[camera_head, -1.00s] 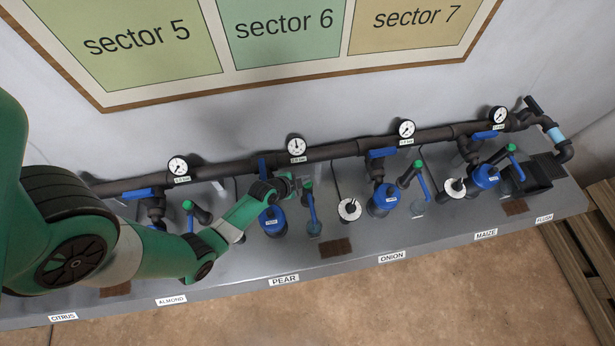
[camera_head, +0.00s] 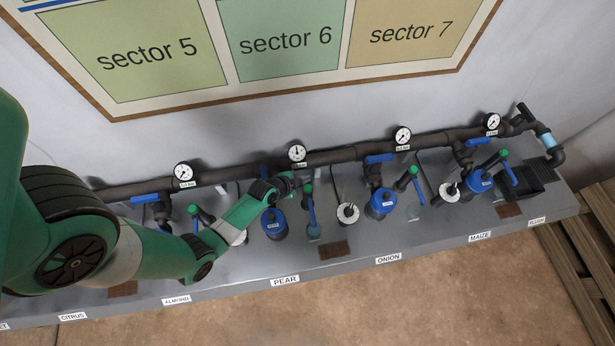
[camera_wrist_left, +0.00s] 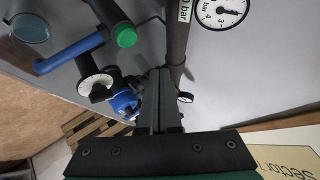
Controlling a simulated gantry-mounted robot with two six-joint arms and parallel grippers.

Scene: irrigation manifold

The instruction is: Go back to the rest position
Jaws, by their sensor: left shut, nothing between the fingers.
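My left gripper (camera_head: 293,184) is at the end of the green arm, over the PEAR section of the manifold. It is shut and empty; its closed fingers also show in the left wrist view (camera_wrist_left: 161,100). Just right of it in the head view is a valve with a blue lever (camera_head: 311,208) and green cap. The cap also shows in the left wrist view (camera_wrist_left: 126,36), apart from the fingers. A blue-topped unit (camera_head: 274,222) stands just below the gripper in the head view. My right gripper is not in view.
The dark manifold pipe (camera_head: 335,156) runs along the wall behind the gripper, with several gauges (camera_head: 297,153) on it. More valves and blue units (camera_head: 381,204) stand to the right on the grey bench (camera_head: 350,262). A sector board (camera_head: 285,85) hangs above. Wooden slats (camera_head: 580,250) lie at right.

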